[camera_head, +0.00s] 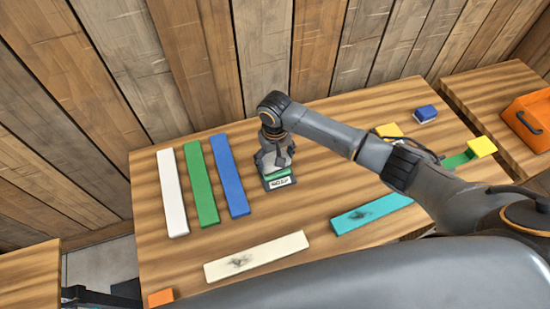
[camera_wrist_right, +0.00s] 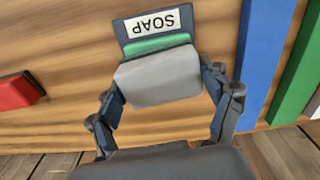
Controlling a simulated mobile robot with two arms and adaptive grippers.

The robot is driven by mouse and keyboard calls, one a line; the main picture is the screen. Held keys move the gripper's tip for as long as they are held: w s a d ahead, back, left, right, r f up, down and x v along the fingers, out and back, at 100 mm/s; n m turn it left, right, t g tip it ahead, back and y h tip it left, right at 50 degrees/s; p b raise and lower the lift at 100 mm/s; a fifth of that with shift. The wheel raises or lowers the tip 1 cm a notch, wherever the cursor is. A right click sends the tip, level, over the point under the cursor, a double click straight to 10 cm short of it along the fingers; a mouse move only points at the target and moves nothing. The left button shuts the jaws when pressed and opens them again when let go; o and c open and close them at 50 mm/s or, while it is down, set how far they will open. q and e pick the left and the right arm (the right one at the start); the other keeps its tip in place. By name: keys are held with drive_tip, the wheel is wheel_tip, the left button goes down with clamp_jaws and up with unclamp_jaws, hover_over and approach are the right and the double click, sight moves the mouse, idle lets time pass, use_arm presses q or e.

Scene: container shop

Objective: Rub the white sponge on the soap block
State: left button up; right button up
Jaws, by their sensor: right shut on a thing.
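My right gripper (camera_head: 274,163) is shut on the white sponge (camera_wrist_right: 160,77), which looks light grey in the right wrist view. The sponge is right at the green soap block (camera_wrist_right: 157,44) and covers part of it; whether they touch is hard to tell. The soap block also shows as a green strip (camera_head: 279,174) in the head view, below my fingers. It lies in a dark holder (camera_head: 267,184) with a white SOAP label (camera_wrist_right: 158,22). My left gripper is not in view.
White (camera_head: 172,195), green (camera_head: 201,185) and blue (camera_head: 230,178) strips lie left of the holder. A stained cream board (camera_head: 255,257) and a stained teal board (camera_head: 370,214) lie nearer. A blue block (camera_head: 426,112) is at the right. A red block (camera_wrist_right: 18,91) shows in the wrist view.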

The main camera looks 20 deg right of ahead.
drive_tip(key=shift+f, duration=0.55)
idle(0.6)
drive_tip(key=shift+s+f, duration=0.1)
drive_tip(key=shift+s, duration=0.05)
idle(1.9)
wheel_tip(320, 180, up, 7)
drive_tip(key=p, duration=0.8)
drive_tip(key=shift+p, duration=0.3)
idle(0.5)
